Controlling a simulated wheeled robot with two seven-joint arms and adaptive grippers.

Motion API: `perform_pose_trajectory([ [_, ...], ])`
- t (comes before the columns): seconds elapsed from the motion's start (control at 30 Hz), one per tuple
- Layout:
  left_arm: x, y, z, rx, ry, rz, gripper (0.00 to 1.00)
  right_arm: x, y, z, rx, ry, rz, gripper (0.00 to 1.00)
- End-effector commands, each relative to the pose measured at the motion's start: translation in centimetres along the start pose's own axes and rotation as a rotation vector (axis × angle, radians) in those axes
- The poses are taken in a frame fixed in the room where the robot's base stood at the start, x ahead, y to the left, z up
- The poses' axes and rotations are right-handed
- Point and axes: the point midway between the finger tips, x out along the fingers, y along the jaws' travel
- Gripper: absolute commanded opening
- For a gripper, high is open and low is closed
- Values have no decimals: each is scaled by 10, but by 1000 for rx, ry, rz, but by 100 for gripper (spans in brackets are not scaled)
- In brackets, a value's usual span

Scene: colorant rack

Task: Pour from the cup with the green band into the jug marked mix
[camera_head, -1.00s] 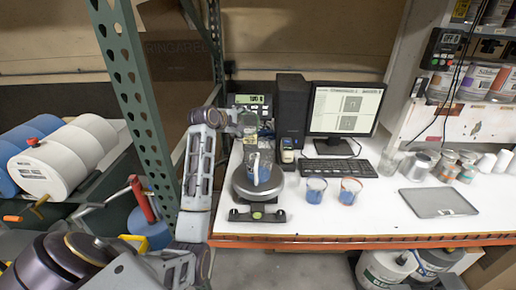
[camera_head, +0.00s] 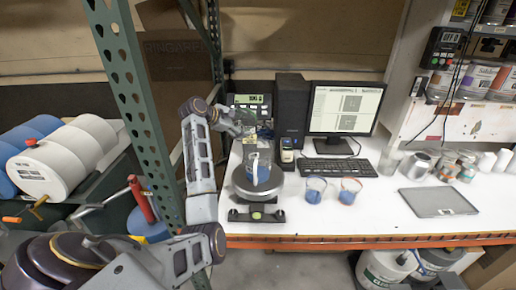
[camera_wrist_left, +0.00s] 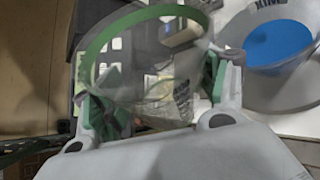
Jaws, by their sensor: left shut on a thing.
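My left gripper (camera_wrist_left: 160,95) is shut on the clear cup with the green band (camera_wrist_left: 98,45). The cup fills the middle of the left wrist view; I see through its wall, and no liquid shows in it. In the head view my left gripper (camera_head: 238,127) is above and slightly left of the jug, and the held cup is too small to make out clearly. The jug marked mix (camera_head: 258,173) stands upright on the round scale. It also shows in the left wrist view (camera_wrist_left: 252,82), right of the cup and apart from it, with blue liquid inside. My right gripper is out of view.
The scale (camera_head: 240,187) sits near the table's front edge. A monitor (camera_head: 345,110), keyboard (camera_head: 340,168) and dark speaker-like box (camera_head: 291,105) stand behind. A green rack post (camera_head: 135,90) rises left of my arm.

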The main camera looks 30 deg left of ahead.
Motion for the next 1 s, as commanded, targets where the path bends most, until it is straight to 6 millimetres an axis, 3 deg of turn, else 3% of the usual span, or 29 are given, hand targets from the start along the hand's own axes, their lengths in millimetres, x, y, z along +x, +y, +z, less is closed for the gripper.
perform_pose_trajectory([
  [0.4, 8, 1, -18, -186, -85, -76, 47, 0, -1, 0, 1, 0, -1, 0],
  [1.0, 32, -17, -57, -385, -176, -159, 47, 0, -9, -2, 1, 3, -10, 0],
])
